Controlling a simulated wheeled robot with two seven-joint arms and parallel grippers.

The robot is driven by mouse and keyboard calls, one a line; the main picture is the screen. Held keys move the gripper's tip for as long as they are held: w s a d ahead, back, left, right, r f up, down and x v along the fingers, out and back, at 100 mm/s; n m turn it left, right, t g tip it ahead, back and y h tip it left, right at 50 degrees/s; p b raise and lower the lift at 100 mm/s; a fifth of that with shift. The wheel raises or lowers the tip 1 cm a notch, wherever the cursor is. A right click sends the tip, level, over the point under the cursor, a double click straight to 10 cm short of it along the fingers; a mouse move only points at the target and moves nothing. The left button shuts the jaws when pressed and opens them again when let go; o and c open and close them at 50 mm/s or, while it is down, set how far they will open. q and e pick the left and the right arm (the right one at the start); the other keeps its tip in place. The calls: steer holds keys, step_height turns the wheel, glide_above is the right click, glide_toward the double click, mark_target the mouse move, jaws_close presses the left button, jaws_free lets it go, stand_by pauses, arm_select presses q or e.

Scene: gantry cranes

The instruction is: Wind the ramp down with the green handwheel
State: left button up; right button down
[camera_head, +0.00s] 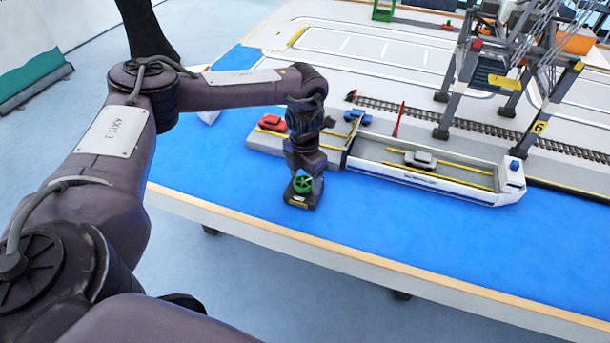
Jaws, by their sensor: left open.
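The green handwheel (303,184) sits on a small dark base (299,202) with a yellow label, on the blue table area. My left gripper (306,172) points down at the wheel from above and is open. Its fingers hide part of the wheel, and I cannot tell whether they touch it. A narrow ramp with a yellow edge (354,131) stands steeply raised between the grey quay and the white ferry (440,182), just right of my left wrist. My wrist hides part of the quay beside it. My right gripper is not in view.
A red car (271,123) and a blue car (358,117) stand on the quay, and a grey car (420,159) on the ferry deck. A red-striped pole (399,120) stands behind the ferry. The blue front area right of the wheel is clear.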

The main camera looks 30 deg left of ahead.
arm_select(q)
steer(key=c, duration=1)
